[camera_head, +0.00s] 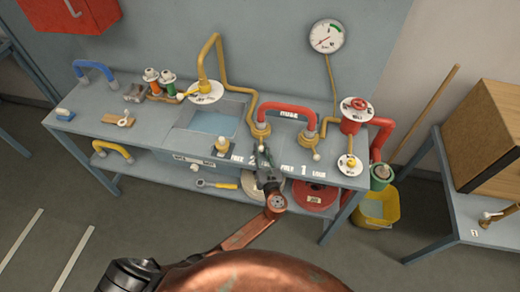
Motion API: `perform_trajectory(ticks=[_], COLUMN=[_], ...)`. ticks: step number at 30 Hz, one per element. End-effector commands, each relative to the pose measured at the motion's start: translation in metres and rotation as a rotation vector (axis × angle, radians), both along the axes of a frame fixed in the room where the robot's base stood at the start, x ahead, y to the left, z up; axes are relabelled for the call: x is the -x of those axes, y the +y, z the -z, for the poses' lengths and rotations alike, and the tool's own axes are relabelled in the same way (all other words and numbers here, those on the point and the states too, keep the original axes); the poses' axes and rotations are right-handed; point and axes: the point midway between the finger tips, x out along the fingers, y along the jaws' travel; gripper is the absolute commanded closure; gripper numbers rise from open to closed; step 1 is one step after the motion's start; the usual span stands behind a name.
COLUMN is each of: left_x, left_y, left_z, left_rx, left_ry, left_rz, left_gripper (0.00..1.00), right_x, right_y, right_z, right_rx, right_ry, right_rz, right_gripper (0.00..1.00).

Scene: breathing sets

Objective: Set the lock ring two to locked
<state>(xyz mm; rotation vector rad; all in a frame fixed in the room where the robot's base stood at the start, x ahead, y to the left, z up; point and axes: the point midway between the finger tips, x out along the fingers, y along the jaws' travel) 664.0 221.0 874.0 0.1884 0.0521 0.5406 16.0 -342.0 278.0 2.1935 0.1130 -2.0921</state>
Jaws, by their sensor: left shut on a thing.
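Lock ring two (260,129) is a yellow collar at the left foot of the red hose (286,107), behind the mark 2 on the bench. My left gripper (261,150) comes up from below, in front of this collar. It is shut on what looks like the collar's small pale handle. The gripper hides most of the handle, so I cannot tell the ring's setting. A similar yellow collar (309,137) stands at the hose's right foot, behind the mark 1. Its pale handle (316,156) points toward the front. My right gripper is not in view.
The bench (145,113) holds a sink (213,122), a yellow pipe (216,52), a red valve wheel (360,104) and a gauge (326,37) behind. A pale-topped yellow fitting (222,145) stands left of my gripper. A yellow bucket (377,209) stands at right.

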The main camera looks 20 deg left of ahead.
Motion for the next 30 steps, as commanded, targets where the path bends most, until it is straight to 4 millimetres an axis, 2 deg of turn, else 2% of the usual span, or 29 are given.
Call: perform_trajectory(ticks=[5, 6, 9, 20, 23, 30], left_x=[-0.001, -0.001, -0.001, 0.005, 0.017, 0.06], left_y=[-0.002, -0.001, -0.001, -0.003, -0.01, -0.036], left_z=[-0.001, -0.001, -0.001, 0.0, 0.001, 0.001], left_rx=[0.0, 0.0, 0.0, 0.002, 0.002, 0.003], left_ry=[-0.002, -0.002, -0.002, 0.001, 0.001, 0.001], left_rz=[0.004, 0.004, 0.003, 0.002, 0.002, 0.003], left_gripper=[1.0, 0.78, 0.72, 0.72, 0.72, 0.72], right_x=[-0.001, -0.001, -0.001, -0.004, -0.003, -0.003], right_y=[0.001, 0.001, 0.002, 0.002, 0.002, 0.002], right_z=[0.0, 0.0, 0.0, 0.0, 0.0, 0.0], right_rx=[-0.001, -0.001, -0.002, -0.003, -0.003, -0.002], right_ry=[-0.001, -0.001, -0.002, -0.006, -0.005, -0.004], right_rz=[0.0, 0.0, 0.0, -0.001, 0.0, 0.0], right_gripper=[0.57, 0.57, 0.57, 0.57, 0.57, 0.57])
